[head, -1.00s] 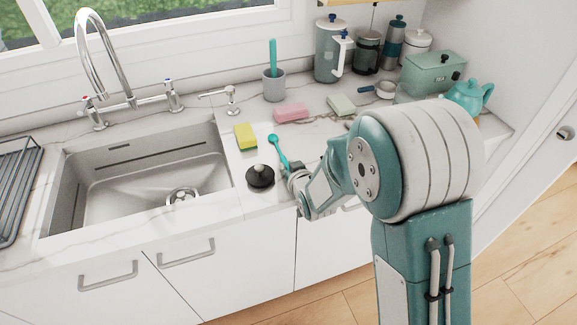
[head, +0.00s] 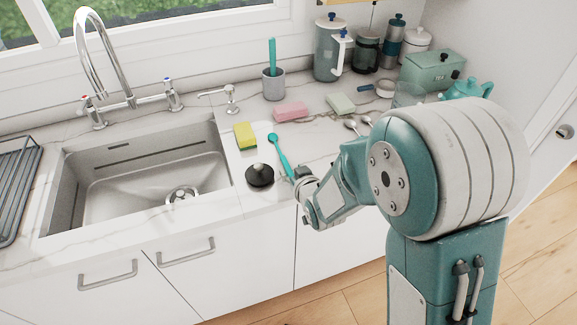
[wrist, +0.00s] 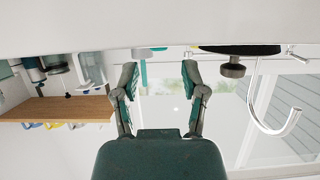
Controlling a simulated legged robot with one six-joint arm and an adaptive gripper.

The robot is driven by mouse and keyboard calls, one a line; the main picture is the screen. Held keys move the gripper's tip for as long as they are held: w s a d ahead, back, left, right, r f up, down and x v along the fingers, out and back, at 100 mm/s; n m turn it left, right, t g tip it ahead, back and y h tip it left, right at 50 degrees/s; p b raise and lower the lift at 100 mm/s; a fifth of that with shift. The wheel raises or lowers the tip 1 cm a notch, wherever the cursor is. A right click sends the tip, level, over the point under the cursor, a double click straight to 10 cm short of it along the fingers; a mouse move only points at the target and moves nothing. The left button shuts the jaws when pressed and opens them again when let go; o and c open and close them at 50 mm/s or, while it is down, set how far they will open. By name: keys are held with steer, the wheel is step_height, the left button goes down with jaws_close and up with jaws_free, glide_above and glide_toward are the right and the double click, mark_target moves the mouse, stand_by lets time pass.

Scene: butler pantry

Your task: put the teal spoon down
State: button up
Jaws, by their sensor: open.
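The teal spoon (head: 281,154) lies on the pale marble counter in the head view, to the right of the black round stopper (head: 260,175). Its round end points toward the window, and its handle end lies close to my gripper (head: 291,177). In the wrist view my gripper (wrist: 160,68) is open, with its two fingers apart and nothing clearly held between them. That view is upside down, with the counter along the top. I cannot tell whether the handle still touches a finger.
The sink (head: 150,180) is to the left. A yellow sponge (head: 245,136), pink block (head: 291,111), green block (head: 340,104) and grey cup with a teal brush (head: 273,86) stand beyond the spoon. Two small spoons (head: 357,125) lie right. The front counter edge is near.

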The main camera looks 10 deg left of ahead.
steer(key=v, duration=0.8)
steer(key=s+d+r+m+g+h, duration=0.1)
steer(key=s+d+r+m+h, duration=0.1)
steer(key=s+d+r, duration=0.3)
steer(key=s+d+r+m+g+h, duration=0.2)
steer(key=d+r, duration=0.5)
steer(key=d, duration=0.6)
steer(key=s+m+h, duration=0.1)
steer(key=s+h, duration=0.1)
steer(key=shift+s+d+g, duration=0.3)
steer(key=shift+s+d, duration=0.1)
steer(key=shift+o, duration=0.5)
steer(key=s+d+r+m+g+h, duration=0.1)
steer(key=s+d+r+g, duration=0.1)
steer(key=s, duration=0.6)
steer(key=shift+s+d, duration=0.15)
steer(key=shift+d, duration=0.2)
